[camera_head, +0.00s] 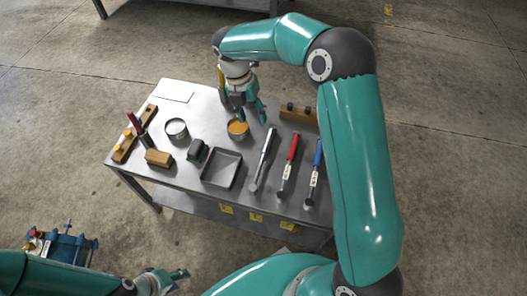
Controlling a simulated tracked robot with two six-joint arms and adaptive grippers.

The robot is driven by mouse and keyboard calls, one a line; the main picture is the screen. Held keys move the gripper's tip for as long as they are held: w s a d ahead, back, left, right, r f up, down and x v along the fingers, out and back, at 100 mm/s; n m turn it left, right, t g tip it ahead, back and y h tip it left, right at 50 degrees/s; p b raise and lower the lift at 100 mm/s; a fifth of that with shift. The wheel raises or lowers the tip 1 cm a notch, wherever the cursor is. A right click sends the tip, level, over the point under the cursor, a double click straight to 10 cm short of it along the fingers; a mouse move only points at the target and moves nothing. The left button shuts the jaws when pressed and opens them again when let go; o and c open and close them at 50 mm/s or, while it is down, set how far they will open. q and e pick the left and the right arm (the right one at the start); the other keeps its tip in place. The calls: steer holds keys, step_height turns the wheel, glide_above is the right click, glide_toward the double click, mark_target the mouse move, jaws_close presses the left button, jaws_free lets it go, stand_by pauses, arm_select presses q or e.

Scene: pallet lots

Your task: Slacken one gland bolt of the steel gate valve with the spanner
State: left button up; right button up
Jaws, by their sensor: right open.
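A long bare-metal tool that looks like the spanner (264,158) lies on the grey table, left of a red-handled tool (290,160) and a blue-handled tool (315,170). My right gripper (250,112) is open and points down over the back of the table, above and beside a tin with yellow-orange contents (238,130). It looks empty and is apart from the spanner. My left gripper (174,278) is low at the bottom, off the table's front; its jaw state is unclear. I cannot make out a steel gate valve; a blue assembly (66,248) stands at lower left.
The table (185,180) also holds a grey tray (221,184), an open tin (176,129), a wooden-backed brush or block (159,158), a dark green-grey object (197,152) and wooden racks (297,113) at the back right and left. Concrete floor around is mostly clear.

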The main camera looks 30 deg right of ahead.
steer(key=b, duration=0.2)
glide_above(265, 147)
steer(key=a, duration=0.1)
steer(key=f, duration=1)
steer(key=shift+w+f, duration=0.25)
steer(key=shift+s+d+f+b, duration=0.1)
steer(key=shift+d+f+b, duration=0.15)
steer(key=shift+f, duration=0.6)
steer(key=shift+s+d+f+b, duration=0.1)
steer(key=shift+f+b, duration=0.2)
steer(key=shift+f, duration=0.5)
steer(key=shift+s+d+f+b, duration=0.1)
steer(key=shift+d+f+b, duration=0.15)
steer(key=shift+f, duration=0.6)
jaws_close()
